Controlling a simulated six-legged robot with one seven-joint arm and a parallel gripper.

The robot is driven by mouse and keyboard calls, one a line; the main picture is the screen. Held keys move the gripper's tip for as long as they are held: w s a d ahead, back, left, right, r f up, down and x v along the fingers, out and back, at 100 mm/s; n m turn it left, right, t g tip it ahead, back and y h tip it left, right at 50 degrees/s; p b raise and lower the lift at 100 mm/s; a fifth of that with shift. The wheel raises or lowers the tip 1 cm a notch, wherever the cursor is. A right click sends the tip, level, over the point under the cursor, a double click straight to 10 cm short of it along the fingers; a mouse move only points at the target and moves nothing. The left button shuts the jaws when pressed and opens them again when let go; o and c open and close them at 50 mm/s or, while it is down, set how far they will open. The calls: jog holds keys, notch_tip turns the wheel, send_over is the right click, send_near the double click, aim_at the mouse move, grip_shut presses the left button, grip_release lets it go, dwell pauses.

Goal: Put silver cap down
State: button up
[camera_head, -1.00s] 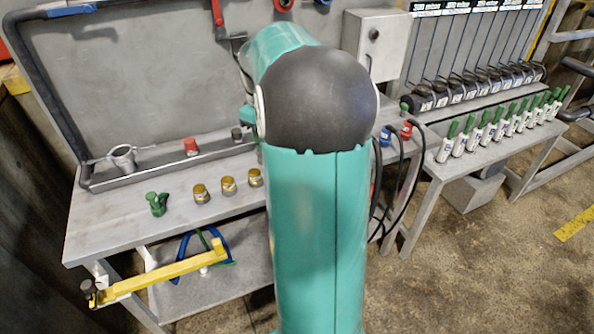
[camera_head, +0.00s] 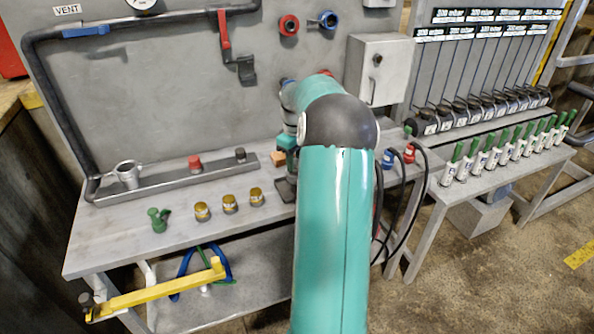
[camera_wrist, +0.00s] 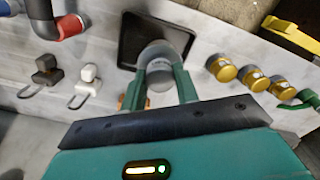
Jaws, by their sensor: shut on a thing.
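The silver cap (camera_wrist: 160,72) is round and grey and sits between the two green fingers of my gripper (camera_wrist: 160,88) in the wrist view. My gripper is shut on it. Behind the cap in that view is a black square pad (camera_wrist: 135,42) on the bench top. I cannot tell whether the cap touches the pad. In the head view my arm covers most of the gripper, and the cap cannot be made out. The dark pad (camera_head: 287,192) shows there just left of my arm.
Several gold-capped jars, one of them the nearest (camera_head: 256,197), stand left of the pad, with a green fitting (camera_head: 158,219) beyond. An orange block (camera_head: 278,158) lies behind the pad. Red and blue connectors (camera_head: 409,153) with black cables stand right of my arm.

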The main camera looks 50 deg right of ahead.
jog(key=shift+w+d+f, duration=0.1)
jog(key=shift+d+f, duration=0.4)
jog(key=shift+f, duration=0.15)
jog(key=shift+d+f, duration=0.15)
jog(key=shift+f, duration=1.55)
jog(key=shift+f, duration=0.2)
jog(key=o, duration=1)
jog(key=shift+c, duration=0.2)
jog(key=shift+r, duration=0.1)
notch_tip(320, 180, up, 12)
jog(key=shift+w+r, duration=0.1)
jog(key=shift+r, duration=0.05)
